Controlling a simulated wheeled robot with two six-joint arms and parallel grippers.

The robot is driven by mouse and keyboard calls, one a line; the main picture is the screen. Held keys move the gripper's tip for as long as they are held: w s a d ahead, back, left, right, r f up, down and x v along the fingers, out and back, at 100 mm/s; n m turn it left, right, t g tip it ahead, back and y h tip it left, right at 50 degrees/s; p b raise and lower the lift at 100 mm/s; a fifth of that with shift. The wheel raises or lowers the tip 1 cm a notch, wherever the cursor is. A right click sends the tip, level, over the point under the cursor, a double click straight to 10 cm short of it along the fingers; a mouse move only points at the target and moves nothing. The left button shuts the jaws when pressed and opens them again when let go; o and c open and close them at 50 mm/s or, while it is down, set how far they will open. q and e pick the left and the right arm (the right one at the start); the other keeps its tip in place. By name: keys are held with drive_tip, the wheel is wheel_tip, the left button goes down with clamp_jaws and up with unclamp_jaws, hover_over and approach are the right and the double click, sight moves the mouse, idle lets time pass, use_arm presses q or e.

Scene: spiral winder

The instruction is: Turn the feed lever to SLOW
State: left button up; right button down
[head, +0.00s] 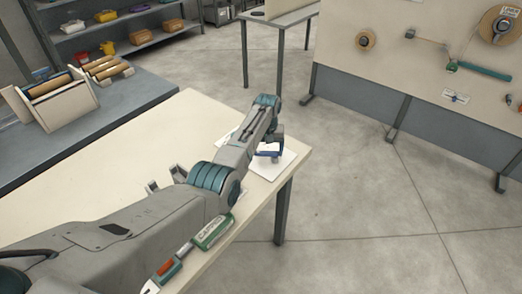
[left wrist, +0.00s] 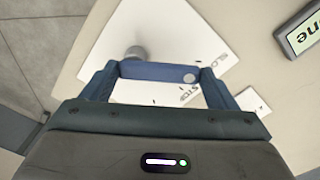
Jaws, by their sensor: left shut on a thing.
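The white dial plate (left wrist: 120,30) of the feed lever lies on the cream table and fills the middle of the left wrist view; it also shows in the head view (head: 284,164). Printed lettering and tick marks show on it, partly covered. A blue bar, the feed lever (left wrist: 155,71), spans between the fingers of my left gripper (left wrist: 158,82). A grey round knob (left wrist: 137,53) stands just beyond the bar. The left gripper in the head view (head: 268,150) is low over the plate, shut on the lever. My right gripper is not in view.
A grey bench (head: 130,105) holds a wooden rack (head: 50,105). A pegboard panel (head: 420,80) stands right; open floor (head: 370,200) lies between.

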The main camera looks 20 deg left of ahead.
sight(267, 152)
use_arm(q)
drive_tip(key=shift+r, duration=0.1)
drive_tip(key=o, duration=1.3)
wheel_tip(267, 152, up, 11)
drive_tip(key=shift+f+b, duration=0.1)
drive_tip(key=shift+b, duration=0.9)
